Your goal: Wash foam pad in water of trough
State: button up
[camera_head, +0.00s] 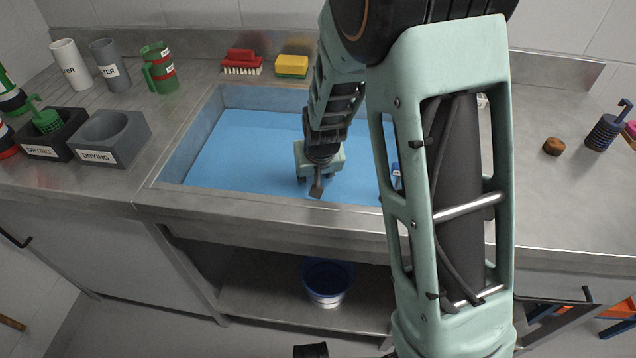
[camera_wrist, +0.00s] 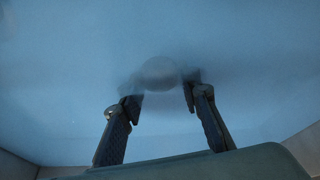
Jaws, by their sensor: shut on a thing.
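The trough (camera_head: 191,138) is a steel basin set in the counter, with blue water (camera_head: 245,150) in it. My gripper (camera_head: 317,188) reaches down into the trough, near its front middle. In the wrist view my gripper (camera_wrist: 160,88) has its two dark fingers around a pale, rounded thing (camera_wrist: 160,72), blurred by the blue water. This looks like the foam pad, held between the fingertips, but its outline is faint. In the head view my wrist and arm hide the held thing and the trough's right part.
A red brush (camera_head: 242,62) and a yellow sponge (camera_head: 292,66) lie behind the trough. Drying holders (camera_head: 112,138) and several cups stand left. A brown round piece (camera_head: 553,146) and a dark blue tool (camera_head: 604,133) are on the right counter. A blue bucket (camera_head: 328,282) stands below.

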jog(key=shift+s+a+f, duration=0.15)
jog(key=shift+a, duration=0.05)
jog(key=shift+r+p, duration=0.35)
jog(key=shift+r, duration=0.1)
notch_tip(320, 180, up, 18)
jog(key=p, duration=1.3)
